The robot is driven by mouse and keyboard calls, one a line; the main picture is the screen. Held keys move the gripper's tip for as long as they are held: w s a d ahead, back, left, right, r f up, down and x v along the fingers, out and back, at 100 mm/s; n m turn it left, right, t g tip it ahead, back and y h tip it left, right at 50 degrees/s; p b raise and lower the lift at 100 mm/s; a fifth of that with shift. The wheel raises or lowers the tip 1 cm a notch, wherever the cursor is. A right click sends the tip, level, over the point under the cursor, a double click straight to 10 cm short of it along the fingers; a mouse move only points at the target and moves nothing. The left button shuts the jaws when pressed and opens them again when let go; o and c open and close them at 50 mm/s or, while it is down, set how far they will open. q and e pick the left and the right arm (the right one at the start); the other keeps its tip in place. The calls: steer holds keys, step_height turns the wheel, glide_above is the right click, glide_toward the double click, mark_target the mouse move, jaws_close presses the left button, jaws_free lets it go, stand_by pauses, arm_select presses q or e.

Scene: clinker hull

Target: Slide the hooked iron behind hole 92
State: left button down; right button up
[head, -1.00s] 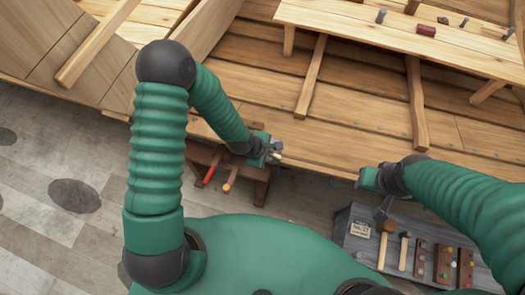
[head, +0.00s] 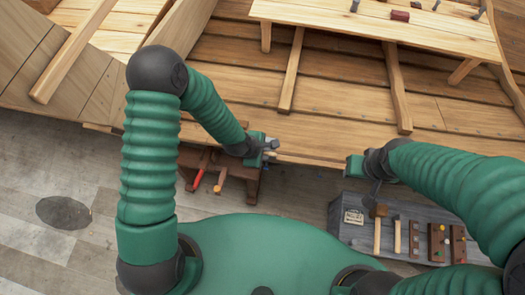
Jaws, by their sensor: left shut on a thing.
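My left gripper (head: 267,147) is at the upper edge of the hull's side, near the middle of the head view. It is shut on a small grey thing with a pale end, too small to identify for certain as the hooked iron. My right gripper (head: 358,169) is to the right, just outside the hull edge and above the grey tool bench; its fingers do not show clearly. The wooden hull (head: 340,100) fills the top, with overlapping planks and small dots along them. Hole 92 cannot be picked out.
A grey bench (head: 345,225) at lower right carries mallets (head: 378,235), a label card (head: 353,217) and several dark blocks with coloured knobs. A brown stand (head: 245,188) below my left gripper holds a red-handled tool (head: 198,179). A plank thwart (head: 380,30) crosses the hull.

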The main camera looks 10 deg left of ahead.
arm_select(q)
steer(key=shift+r, duration=0.15)
steer(key=c, duration=1.4)
jaws_free()
steer(key=shift+s, duration=0.1)
steer(key=shift+o, duration=0.4)
steer(key=shift+s, duration=0.1)
step_height(320, 180, up, 8)
steer(key=p, duration=0.7)
steer(key=shift+r, duration=0.1)
